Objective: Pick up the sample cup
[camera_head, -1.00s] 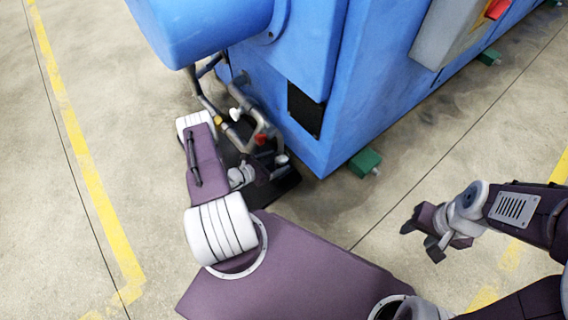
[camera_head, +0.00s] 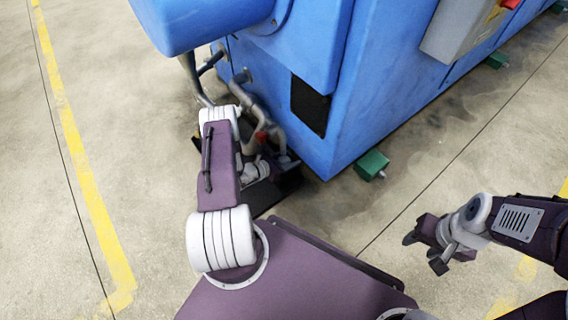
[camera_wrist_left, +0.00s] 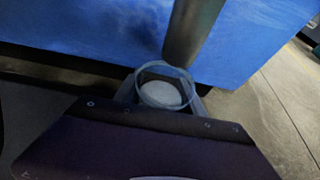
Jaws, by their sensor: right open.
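The sample cup (camera_wrist_left: 164,94) is a clear round cup with a pale, whitish inside, seen in the left wrist view. It is right in front of my left gripper (camera_wrist_left: 162,100), with grey finger parts showing on both sides of it. I cannot tell whether the fingers press on it. A metal pipe (camera_wrist_left: 193,28) comes down just behind the cup's rim. In the head view the cup cannot be made out, and my left arm hides much of that spot. My right gripper (camera_head: 424,252) is open and empty at the right, over bare floor.
The large blue machine (camera_head: 360,110) fills the upper middle, with grey pipes (camera_head: 262,112) and a red knob (camera_head: 261,136) close to my left arm. A green foot block (camera_head: 372,165) stands at its corner. The floor (camera_head: 440,160) is clear to the right.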

